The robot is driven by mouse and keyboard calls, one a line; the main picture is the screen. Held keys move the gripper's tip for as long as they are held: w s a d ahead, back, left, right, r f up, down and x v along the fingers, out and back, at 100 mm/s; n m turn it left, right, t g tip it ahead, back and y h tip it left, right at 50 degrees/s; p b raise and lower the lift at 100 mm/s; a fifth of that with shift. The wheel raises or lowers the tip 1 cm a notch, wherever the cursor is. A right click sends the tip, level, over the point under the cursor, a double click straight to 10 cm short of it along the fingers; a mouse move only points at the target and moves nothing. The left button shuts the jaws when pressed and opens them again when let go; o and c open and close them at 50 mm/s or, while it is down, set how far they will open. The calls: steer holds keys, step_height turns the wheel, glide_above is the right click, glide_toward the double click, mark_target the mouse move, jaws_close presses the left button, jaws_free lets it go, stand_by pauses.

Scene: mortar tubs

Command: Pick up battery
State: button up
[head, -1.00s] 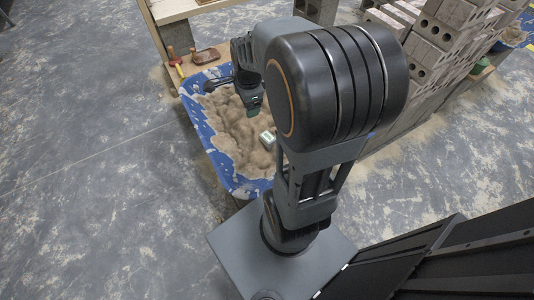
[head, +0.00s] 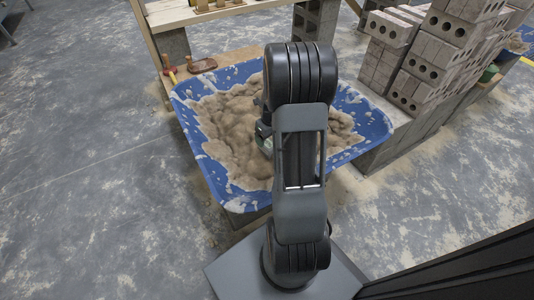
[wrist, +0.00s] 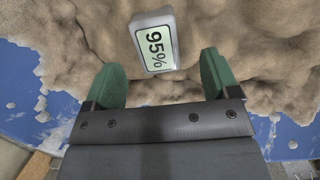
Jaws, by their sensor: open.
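The battery (wrist: 154,42) is a small pale grey block with a green display reading 95%. It lies on the mortar (wrist: 230,35) in the wrist view, just ahead of my gripper (wrist: 160,72) and roughly centred between its two green fingers. The fingers are apart with nothing between them, and the battery's near end lies close to the gap. In the head view a sliver of pale green (head: 265,145) shows beside my arm over the mortar; the arm hides most of that spot and the gripper.
The blue tub (head: 362,112) holds the lumpy mortar and has splashed rims. Stacked concrete blocks (head: 440,50) stand to its right. Trowel-like tools (head: 202,65) lie on a board at the back left. The floor (head: 80,180) to the left is clear.

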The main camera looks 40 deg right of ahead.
mark_target(267, 143)
steer(key=shift+w+a+f+b, duration=0.1)
steer(key=shift+w+f+b, duration=0.1)
steer(key=shift+f+b, duration=1.1)
steer(key=shift+w+a+f+b, duration=0.15)
steer(key=shift+f+b, duration=0.35)
steer(key=shift+f, duration=1.5)
steer(key=shift+c, duration=0.4)
steer(key=shift+r, duration=0.1)
steer(key=c, duration=1.2)
